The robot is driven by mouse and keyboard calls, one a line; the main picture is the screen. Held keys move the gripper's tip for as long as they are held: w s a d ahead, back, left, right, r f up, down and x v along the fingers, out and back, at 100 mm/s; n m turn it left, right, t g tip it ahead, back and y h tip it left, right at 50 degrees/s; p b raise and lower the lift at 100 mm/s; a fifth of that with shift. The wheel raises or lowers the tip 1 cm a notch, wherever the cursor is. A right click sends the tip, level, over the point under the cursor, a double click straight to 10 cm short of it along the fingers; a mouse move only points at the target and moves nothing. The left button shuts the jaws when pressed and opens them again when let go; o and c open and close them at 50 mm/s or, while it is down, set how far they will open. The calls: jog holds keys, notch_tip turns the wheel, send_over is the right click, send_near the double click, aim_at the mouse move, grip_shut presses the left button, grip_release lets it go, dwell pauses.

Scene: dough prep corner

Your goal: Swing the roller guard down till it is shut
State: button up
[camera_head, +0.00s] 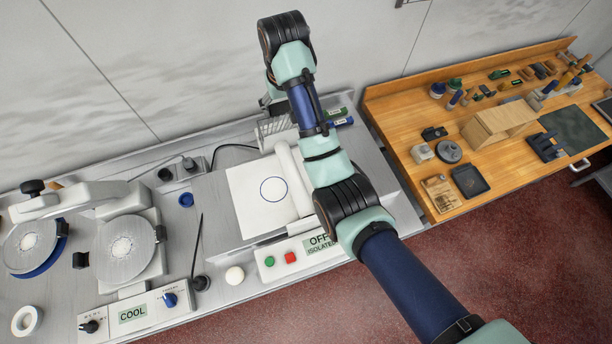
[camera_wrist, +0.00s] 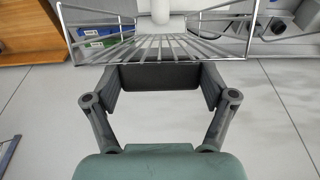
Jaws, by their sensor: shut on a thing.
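The roller guard (camera_head: 274,130) is a wire-rod cage at the back of the dough roller machine, partly hidden by my arm in the head view. It fills the top of the wrist view (camera_wrist: 165,42), with a dark grip bar (camera_wrist: 158,77) along its near edge. My gripper (camera_wrist: 160,84) has its fingers at both ends of this bar and is shut on it. The guard looks raised, with the white roller (camera_head: 292,178) uncovered in front of it. The roller is partly behind my arm. The exact angle of the guard is hard to tell.
The machine's white bed (camera_head: 245,205) bears a blue circle. Its front panel (camera_head: 300,255) has green and red buttons and an "OFF ISOLATED" sign. Green and blue packs (camera_head: 339,118) lie behind my arm. A scale-like unit (camera_head: 125,250) stands left; a wooden bench (camera_head: 400,105) is right.

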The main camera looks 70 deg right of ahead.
jog(key=s+a+f+t+h, duration=0.1)
jog(key=s+a+f, duration=0.2)
jog(key=a+f, duration=0.1)
jog(key=shift+s+a+t+h+b, duration=0.3)
jog(key=shift+s+a+h+b, duration=0.1)
jog(key=shift+b, duration=0.05)
dwell(0.3)
jog(key=s+a+f+t+h+b, duration=0.1)
jog(key=s+a+f+h+b, duration=0.1)
jog(key=s+a+f+b, duration=0.1)
jog(key=shift+a+f+t+b, duration=0.3)
jog(key=shift+a+f+b, duration=0.2)
jog(key=shift+f+b, duration=0.35)
jog(key=shift+s+f, duration=0.1)
